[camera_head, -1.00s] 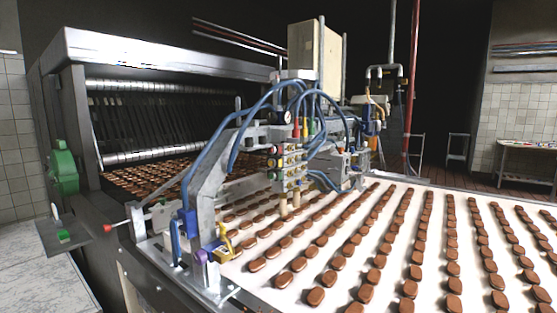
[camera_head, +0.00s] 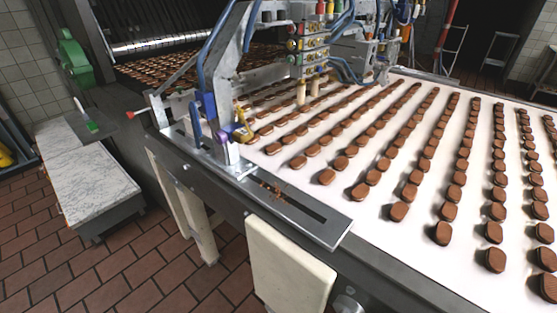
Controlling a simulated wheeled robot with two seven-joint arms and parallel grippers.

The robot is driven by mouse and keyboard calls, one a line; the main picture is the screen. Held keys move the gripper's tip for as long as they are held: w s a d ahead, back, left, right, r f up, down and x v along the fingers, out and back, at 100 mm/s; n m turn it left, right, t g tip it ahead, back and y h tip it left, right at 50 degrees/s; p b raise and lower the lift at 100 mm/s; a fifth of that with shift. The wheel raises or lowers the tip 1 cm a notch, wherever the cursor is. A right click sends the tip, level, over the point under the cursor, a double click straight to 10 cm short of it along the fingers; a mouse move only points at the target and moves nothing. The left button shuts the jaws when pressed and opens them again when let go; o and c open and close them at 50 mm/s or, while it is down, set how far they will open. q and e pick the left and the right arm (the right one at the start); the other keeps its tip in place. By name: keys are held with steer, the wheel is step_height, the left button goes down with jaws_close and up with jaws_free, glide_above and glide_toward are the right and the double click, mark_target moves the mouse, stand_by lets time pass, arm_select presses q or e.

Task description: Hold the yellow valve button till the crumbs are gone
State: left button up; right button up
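A valve block (camera_head: 312,50) with rows of small coloured buttons stands on the machine at the top of the view. The buttons are too small for me to tell surely which is yellow. A yellow lever-like part (camera_head: 243,131) sits lower, beside the purple and blue fittings of the grey bracket. Small brown crumbs (camera_head: 274,190) lie on a slotted metal plate (camera_head: 325,226) along the machine's near edge. Neither of my grippers is in view.
A white belt (camera_head: 330,215) carries rows of brown biscuits to the right. A marble-topped table (camera_head: 85,165) stands at left on the brick-tiled floor (camera_head: 120,275). A red-tipped lever (camera_head: 131,114) sticks out to the left. Floor in front of the table is clear.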

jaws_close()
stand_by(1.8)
